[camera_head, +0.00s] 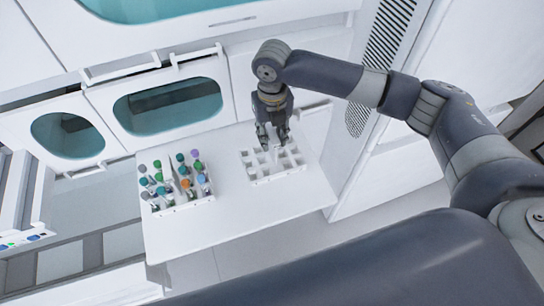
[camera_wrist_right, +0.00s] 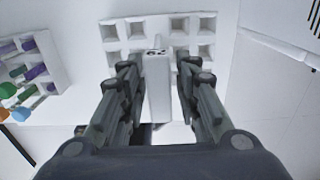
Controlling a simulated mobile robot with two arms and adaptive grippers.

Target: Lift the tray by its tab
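An empty white tray (camera_head: 280,178) with rows of square holes sits on the right half of a white table. It also shows in the right wrist view (camera_wrist_right: 120,27). Its upright white tab (camera_wrist_right: 158,95) stands between the two fingers of my right gripper (camera_wrist_right: 158,70), with a gap on each side. My right gripper is open over the tray in the head view (camera_head: 272,140), where it hides part of the tray. My left gripper is not in view.
A second white tray (camera_head: 183,208), holding several tubes with coloured caps, stands on the left of the white table (camera_head: 245,220). Bare table lies between the trays. White cabinets (camera_head: 170,100) with teal windows stand behind, and a white panel (camera_head: 350,150) rises at the right.

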